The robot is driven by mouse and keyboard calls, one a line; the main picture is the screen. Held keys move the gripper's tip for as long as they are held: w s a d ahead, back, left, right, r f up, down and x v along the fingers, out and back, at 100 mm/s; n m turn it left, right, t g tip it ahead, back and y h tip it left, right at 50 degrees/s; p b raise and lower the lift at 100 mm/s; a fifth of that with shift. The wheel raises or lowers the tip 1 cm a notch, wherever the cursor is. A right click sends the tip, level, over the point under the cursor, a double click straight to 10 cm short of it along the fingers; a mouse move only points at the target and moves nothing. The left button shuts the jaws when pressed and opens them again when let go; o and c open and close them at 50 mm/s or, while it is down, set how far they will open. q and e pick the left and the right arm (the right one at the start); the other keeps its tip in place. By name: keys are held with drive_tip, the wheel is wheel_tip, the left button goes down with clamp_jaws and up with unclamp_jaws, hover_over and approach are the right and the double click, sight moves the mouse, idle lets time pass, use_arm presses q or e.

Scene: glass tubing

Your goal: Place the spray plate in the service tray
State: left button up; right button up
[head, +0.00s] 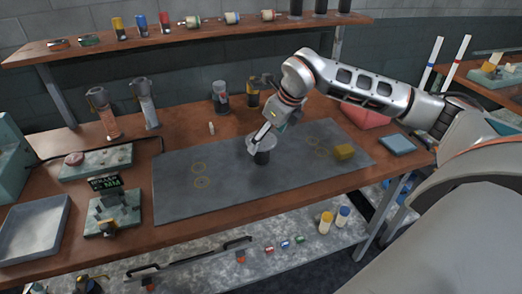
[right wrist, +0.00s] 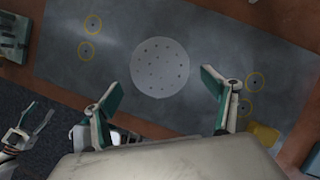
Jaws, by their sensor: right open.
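The spray plate (head: 261,144) is a pale round disc on a dark cylindrical stand on the grey mat. In the right wrist view, it (right wrist: 160,68) shows many small holes. My right gripper (head: 265,132) is above the plate. In the right wrist view, its fingers (right wrist: 160,82) are spread to either side below the disc, with nothing between them. A shallow grey tray (head: 35,228), likely the service tray, lies empty at the table's left front. My left gripper (right wrist: 35,122) shows small at the lower left of the right wrist view, fingers apart and empty.
The mat (head: 225,190) has yellow ring marks and a yellow block (head: 343,152) at right. A small fixture (head: 112,212) stands between tray and mat. A red bin (head: 366,117) and blue pad (head: 397,144) are at right. A raised shelf (head: 165,38) runs along the back.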

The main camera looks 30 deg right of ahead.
sight(264, 141)
drive_tip(key=shift+w+p+x, duration=0.2)
drive_tip(key=shift+p+x, duration=0.2)
drive_tip(key=shift+x, duration=2.35)
drive_tip(key=shift+d+r, duration=0.1)
drive_tip(key=shift+r, duration=0.05)
drive_tip(key=shift+c, duration=0.2)
drive_tip(key=c, duration=1.5)
drive_tip(key=shift+r, duration=0.1)
